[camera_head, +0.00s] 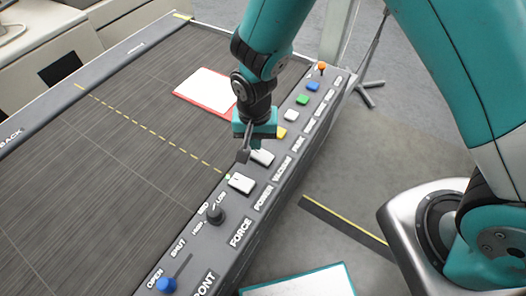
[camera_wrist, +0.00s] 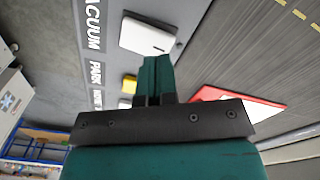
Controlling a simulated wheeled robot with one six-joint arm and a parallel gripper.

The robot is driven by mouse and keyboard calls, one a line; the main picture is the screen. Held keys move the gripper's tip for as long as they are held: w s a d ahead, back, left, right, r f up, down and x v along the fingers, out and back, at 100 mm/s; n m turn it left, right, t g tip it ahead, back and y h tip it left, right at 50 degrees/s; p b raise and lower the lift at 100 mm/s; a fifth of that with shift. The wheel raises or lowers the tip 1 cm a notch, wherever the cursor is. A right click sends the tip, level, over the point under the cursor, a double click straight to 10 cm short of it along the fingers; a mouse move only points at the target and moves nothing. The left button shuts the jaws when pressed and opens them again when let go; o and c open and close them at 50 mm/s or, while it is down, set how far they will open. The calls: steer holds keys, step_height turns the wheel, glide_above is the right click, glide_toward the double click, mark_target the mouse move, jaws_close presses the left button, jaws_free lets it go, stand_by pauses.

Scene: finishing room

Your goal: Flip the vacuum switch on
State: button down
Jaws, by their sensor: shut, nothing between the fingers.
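The vacuum switch (camera_head: 263,157) is a white rocker on the dark control panel, in line with the VACUUM label. In the wrist view the white rocker (camera_wrist: 148,36) lies just beyond my fingertips, beside that label. A similar white rocker, the power switch (camera_head: 241,184), sits nearer. My gripper (camera_head: 243,156) is shut and empty, pointing down just left of the vacuum switch; it also shows in the wrist view (camera_wrist: 157,62). I cannot tell whether it touches the switch, or which way the rocker is tipped.
A yellow button (camera_head: 280,132) by PARK and several coloured buttons run toward an orange knob (camera_head: 322,67). A black knob (camera_head: 216,214) and a blue-handled slider (camera_head: 166,285) are nearer. A red-edged white sheet (camera_head: 207,88) lies on the dark tabletop (camera_head: 90,160).

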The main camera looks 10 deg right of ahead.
steer(key=shift+f+b, duration=1)
steer(key=shift+f, duration=0.35)
stand_by(0.9)
steer(key=shift+r+p, duration=2.7)
steer(key=shift+r, duration=0.85)
steer(key=shift+r, duration=0.15)
step_height(320, 180, up, 7)
steer(key=n+y+b, duration=0.1)
steer(key=n+b, duration=0.1)
steer(key=b, duration=0.1)
glide_above(263, 156)
steer(key=s+d+r+n+y+b, duration=0.2)
steer(key=s+r+n, duration=0.1)
steer(key=s+r, duration=0.15)
steer(key=s+d+r+n+y+b, duration=0.1)
steer(key=s+d+r+n+b, duration=0.2)
steer(key=s, duration=0.7)
step_height(263, 156, up, 3)
steer(key=shift+d+n, duration=0.35)
steer(key=shift+n, duration=0.75)
